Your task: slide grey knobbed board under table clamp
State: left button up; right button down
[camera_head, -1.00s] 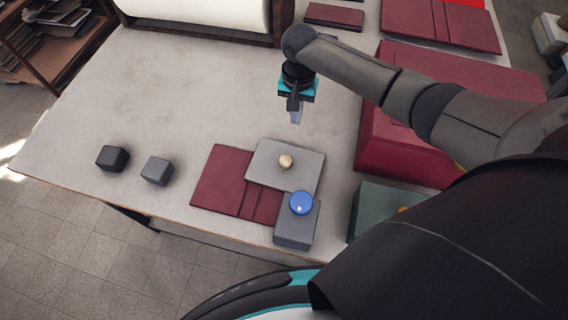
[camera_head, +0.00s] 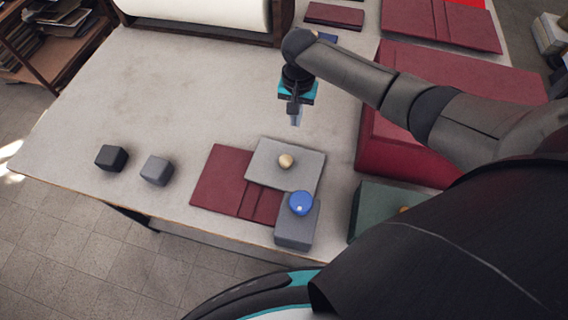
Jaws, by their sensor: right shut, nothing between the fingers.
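The grey board (camera_head: 262,171) with a pale round knob (camera_head: 286,161) lies partly over a dark red velvet cover (camera_head: 218,182) near the table's front edge. A grey block with a blue ball-shaped top (camera_head: 301,203), which may be the table clamp, stands at the board's near right corner. Whether the board reaches under it I cannot tell. My right gripper (camera_head: 296,122) points down beyond the board, apart from it. It is shut and empty. My left gripper is not in view.
A dark block (camera_head: 111,157) and a grey block (camera_head: 157,170) stand at the left front. A large red velvet block (camera_head: 385,150) and a green box (camera_head: 372,206) are on the right. A white roll stands at the back. The table's left middle (camera_head: 170,90) is clear.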

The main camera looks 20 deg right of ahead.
jog(key=shift+f+b, duration=1)
jog(key=shift+f, duration=1.4)
jog(key=shift+r+p, duration=0.6)
jog(key=shift+p, duration=0.3)
dwell(0.5)
dwell(0.4)
jog(key=shift+s+a+p, duration=0.1)
jog(key=shift+s+p, duration=0.05)
jog(key=shift+p, duration=0.15)
jog(key=shift+s+a+p, duration=0.25)
jog(key=shift+s+p, duration=0.05)
jog(key=shift+p, duration=0.25)
jog(key=shift+s+a+p, duration=0.3)
jog(key=shift+s+p, duration=0.1)
jog(key=shift+p, duration=0.35)
jog(key=shift+s+a+p, duration=0.3)
jog(key=shift+s+p, duration=0.1)
jog(key=shift+p, duration=0.25)
